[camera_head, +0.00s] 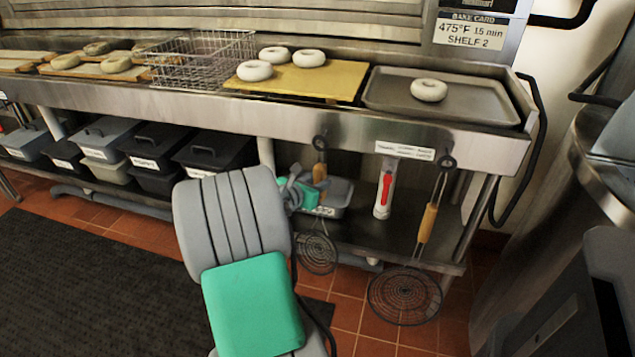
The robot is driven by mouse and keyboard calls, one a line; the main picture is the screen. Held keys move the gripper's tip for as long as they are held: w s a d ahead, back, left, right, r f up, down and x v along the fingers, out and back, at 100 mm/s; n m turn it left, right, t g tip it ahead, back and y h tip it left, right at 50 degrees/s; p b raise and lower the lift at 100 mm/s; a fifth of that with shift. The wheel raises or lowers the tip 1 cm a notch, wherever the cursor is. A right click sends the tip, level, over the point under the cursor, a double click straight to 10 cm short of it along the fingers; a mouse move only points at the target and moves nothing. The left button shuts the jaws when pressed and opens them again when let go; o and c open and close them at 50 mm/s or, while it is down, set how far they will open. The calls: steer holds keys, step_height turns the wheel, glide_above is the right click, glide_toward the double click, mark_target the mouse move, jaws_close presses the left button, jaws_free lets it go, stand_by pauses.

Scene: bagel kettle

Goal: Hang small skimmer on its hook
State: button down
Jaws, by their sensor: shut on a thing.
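The small skimmer (317,253) is upright, with its round wire head low and its orange handle (320,174) above. My gripper (312,190) is shut on the small skimmer at the handle. The gripper is partly hidden by my own grey and green arm. A round black hook (320,142) is on the front edge of the steel counter, right above the handle. The skimmer's top end is close to this hook; I cannot tell whether its loop is around it or only in front of it.
A larger skimmer (405,295) hangs from another hook (446,162) to the right. A red-and-white cylinder (384,190) and a grey tray (336,195) are on the lower shelf. Bagels on a board (340,80) and a metal tray (470,100) sit on the counter.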

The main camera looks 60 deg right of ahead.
stand_by(0.3)
steer(key=c, duration=1.1)
jaws_free()
steer(key=shift+o, duration=0.2)
steer(key=w+a+r+m+t+y+p, duration=0.25)
steer(key=w+a+r+p, duration=0.25)
steer(key=a, duration=0.5)
steer(key=w+a+r+m+t+y+p, duration=0.1)
steer(key=w+a+r+m+y+p, duration=0.35)
steer(key=a, duration=0.55)
steer(key=w+a+r+m+t+y+p, duration=0.1)
steer(key=w+a+r+m+t+p, duration=0.25)
steer(key=a+p, duration=0.5)
steer(key=s+a+r+m+y+p, duration=0.1)
steer(key=a+r, duration=0.3)
steer(key=a, duration=0.4)
steer(key=s+a+r+m+g+y+p, duration=0.1)
steer(key=a+r+m+y+p, duration=0.2)
steer(key=a, duration=0.5)
steer(key=s+a+r+m+g+y+p, duration=0.1)
steer(key=a+r, duration=0.3)
steer(key=a, duration=0.4)
steer(key=shift+s+a+r+m+y+p, duration=0.2)
steer(key=shift+s+r+m+y+p, duration=0.15)
steer(key=shift+s+m+y+p, duration=0.25)
